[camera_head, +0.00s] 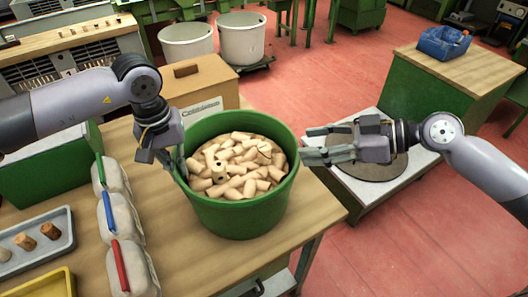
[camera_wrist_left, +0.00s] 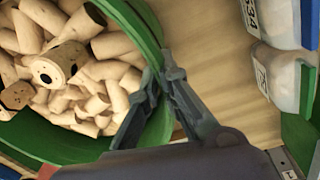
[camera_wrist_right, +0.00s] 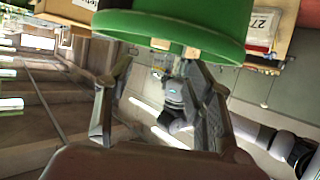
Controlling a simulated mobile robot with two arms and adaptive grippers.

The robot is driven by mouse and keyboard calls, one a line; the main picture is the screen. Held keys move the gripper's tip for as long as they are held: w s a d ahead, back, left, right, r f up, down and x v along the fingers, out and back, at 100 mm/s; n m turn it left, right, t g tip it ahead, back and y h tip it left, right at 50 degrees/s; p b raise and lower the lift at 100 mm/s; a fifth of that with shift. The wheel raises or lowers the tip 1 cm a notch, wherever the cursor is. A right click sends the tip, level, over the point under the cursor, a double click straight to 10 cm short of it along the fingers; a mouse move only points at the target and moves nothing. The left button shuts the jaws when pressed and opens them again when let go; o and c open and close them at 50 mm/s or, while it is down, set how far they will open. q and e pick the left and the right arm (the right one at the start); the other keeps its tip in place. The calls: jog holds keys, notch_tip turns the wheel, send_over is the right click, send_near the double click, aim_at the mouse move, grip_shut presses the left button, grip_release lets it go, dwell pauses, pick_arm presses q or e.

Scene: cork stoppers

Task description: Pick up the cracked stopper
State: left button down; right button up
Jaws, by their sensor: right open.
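A green tub (camera_head: 240,218) full of pale cork stoppers (camera_head: 240,182) stands on the wooden table. One stopper (camera_head: 219,171) with dark holes lies on top of the heap; it also shows in the left wrist view (camera_wrist_left: 58,65). I cannot tell any crack on a stopper for certain. My left gripper (camera_head: 180,166) is at the tub's left rim. In the left wrist view its fingers (camera_wrist_left: 161,78) straddle the rim and appear shut on it. My right gripper (camera_head: 308,143) is open and empty, just right of the tub's rim. The right wrist view shows the tub (camera_wrist_right: 170,27) beyond its fingers.
A grey tray with sample stoppers (camera_head: 38,243) and a yellow tray (camera_head: 45,285) are further left. A cardboard box (camera_head: 205,82) is behind the tub. A round plate (camera_head: 368,165) lies under my right arm.

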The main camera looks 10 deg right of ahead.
aim_at(264, 146)
pick_arm(q)
jog(key=shift+r, duration=0.1)
pick_arm(e)
jog(key=x, duration=0.6)
jog(key=shift+s+a+f, duration=0.1)
jog(key=shift+s+a, duration=0.1)
jog(key=shift+a, duration=0.05)
jog(key=shift+w+x, duration=0.15)
jog(key=shift+x, duration=1.3)
jog(key=shift+w+x, duration=0.2)
jog(key=shift+x, duration=1.2)
jog(key=shift+d, duration=0.2)
jog(key=shift+c, duration=0.5)
jog(key=c, duration=0.7)
jog(key=shift+c, duration=0.2)
notch_tip(264, 146, up, 10)
jog(key=shift+r, duration=0.1)
pick_arm(q)
jog(key=c, duration=1.7)
grip_release()
